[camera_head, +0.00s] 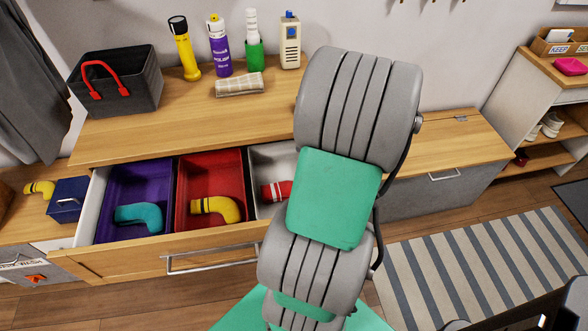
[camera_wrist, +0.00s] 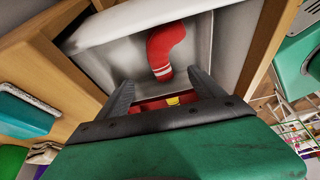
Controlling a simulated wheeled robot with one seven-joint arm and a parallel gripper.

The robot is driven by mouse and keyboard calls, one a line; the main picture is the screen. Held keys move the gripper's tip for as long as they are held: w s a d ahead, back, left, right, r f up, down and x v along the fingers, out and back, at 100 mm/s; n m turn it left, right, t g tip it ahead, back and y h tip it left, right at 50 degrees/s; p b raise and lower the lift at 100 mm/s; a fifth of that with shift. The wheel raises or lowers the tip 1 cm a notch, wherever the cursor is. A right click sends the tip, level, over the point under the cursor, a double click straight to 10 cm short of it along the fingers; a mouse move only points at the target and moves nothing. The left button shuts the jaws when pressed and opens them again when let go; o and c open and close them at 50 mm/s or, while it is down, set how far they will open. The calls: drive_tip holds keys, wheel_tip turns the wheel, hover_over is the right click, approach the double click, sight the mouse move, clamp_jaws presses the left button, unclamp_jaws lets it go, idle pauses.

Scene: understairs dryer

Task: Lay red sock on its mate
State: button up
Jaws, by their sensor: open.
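A red sock with white stripes (camera_head: 276,190) lies in the white compartment (camera_head: 272,154) of the open drawer. My arm hides part of it in the head view. In the wrist view the red sock (camera_wrist: 164,48) shows bent on the pale compartment floor, its striped end toward my gripper. My gripper (camera_wrist: 160,76) is open, with a finger on each side of the striped end's line; nothing is visibly held. I cannot tell how far the fingers are above the sock. No second red sock can be made out.
The purple compartment (camera_head: 152,177) holds a teal sock (camera_head: 139,216). The red compartment (camera_head: 207,174) holds a yellow sock (camera_head: 217,207). Another yellow sock (camera_head: 40,188) lies left, by a blue box (camera_head: 68,199). A black basket (camera_head: 116,85) and several bottles stand on the countertop.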

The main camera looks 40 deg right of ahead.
drive_tip(key=w+a+r+m+g+h, duration=0.1)
drive_tip(key=w+a+r+m, duration=0.15)
drive_tip(key=a, duration=0.75)
drive_tip(key=w+a+r+m+h, duration=0.1)
drive_tip(key=w+a+m, duration=0.2)
drive_tip(key=a, duration=0.6)
drive_tip(key=s+a+m, duration=0.1)
drive_tip(key=a, duration=0.2)
drive_tip(key=s+a+m+h, duration=0.1)
drive_tip(key=s+a+m, duration=0.2)
drive_tip(key=a+m, duration=0.1)
drive_tip(key=a, duration=0.1)
drive_tip(key=shift+s+a+t+h, duration=0.25)
drive_tip(key=shift+a+t+h, duration=0.05)
drive_tip(key=shift+t, duration=0.1)
drive_tip(key=shift+r, duration=0.1)
wheel_tip(320, 180, up, 8)
drive_tip(key=w+p, duration=0.1)
drive_tip(key=p, duration=0.4)
drive_tip(key=shift+w+t+p, duration=0.3)
drive_tip(key=shift+t+p, duration=0.05)
drive_tip(key=shift+t, duration=0.05)
